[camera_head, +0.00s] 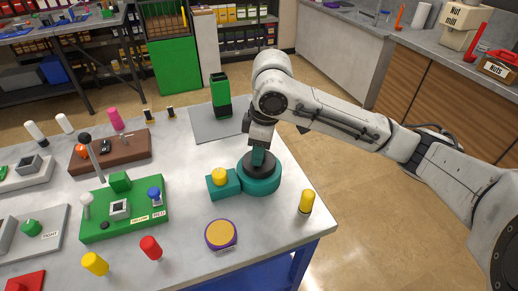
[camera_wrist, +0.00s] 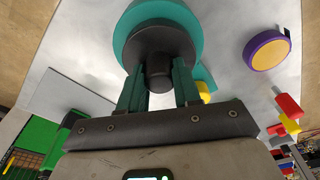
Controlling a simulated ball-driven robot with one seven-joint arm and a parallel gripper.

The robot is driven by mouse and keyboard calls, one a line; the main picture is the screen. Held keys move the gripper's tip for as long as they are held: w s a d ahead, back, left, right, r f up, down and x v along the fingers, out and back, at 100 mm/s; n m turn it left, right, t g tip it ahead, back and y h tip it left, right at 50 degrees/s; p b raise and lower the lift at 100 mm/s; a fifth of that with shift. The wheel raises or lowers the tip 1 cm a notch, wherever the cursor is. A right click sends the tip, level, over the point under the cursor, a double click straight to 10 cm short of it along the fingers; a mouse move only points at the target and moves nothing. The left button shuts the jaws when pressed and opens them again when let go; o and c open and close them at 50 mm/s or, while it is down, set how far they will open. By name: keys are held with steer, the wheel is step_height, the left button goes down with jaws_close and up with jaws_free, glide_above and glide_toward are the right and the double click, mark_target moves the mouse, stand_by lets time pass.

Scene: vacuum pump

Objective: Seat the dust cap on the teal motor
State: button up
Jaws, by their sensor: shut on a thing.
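The teal motor (camera_head: 262,186) is a round drum near the table's front right, with a teal block joined at its left. The dust cap (camera_wrist: 155,38) is a dark grey disc with a black knob. My gripper (camera_head: 258,158) points down over the motor, and its two green fingers are shut on the cap's knob; they also show in the wrist view (camera_wrist: 158,74). The cap is over the top of the motor, with teal showing around its far side. I cannot tell whether the cap rests flat or is slightly above. The fingers hide part of it.
A yellow knob (camera_head: 219,175) sits on the teal side block. A purple and yellow disc (camera_head: 220,234) and a yellow peg (camera_head: 306,201) stand nearby. A green fixture board (camera_head: 125,222) lies left. A grey plate (camera_head: 205,125) with a green block (camera_head: 220,92) is behind.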

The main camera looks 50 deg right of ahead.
stand_by(0.9)
steer(key=o, duration=1.1)
steer(key=shift+r+p, duration=4.3)
steer(key=shift+r, duration=0.15)
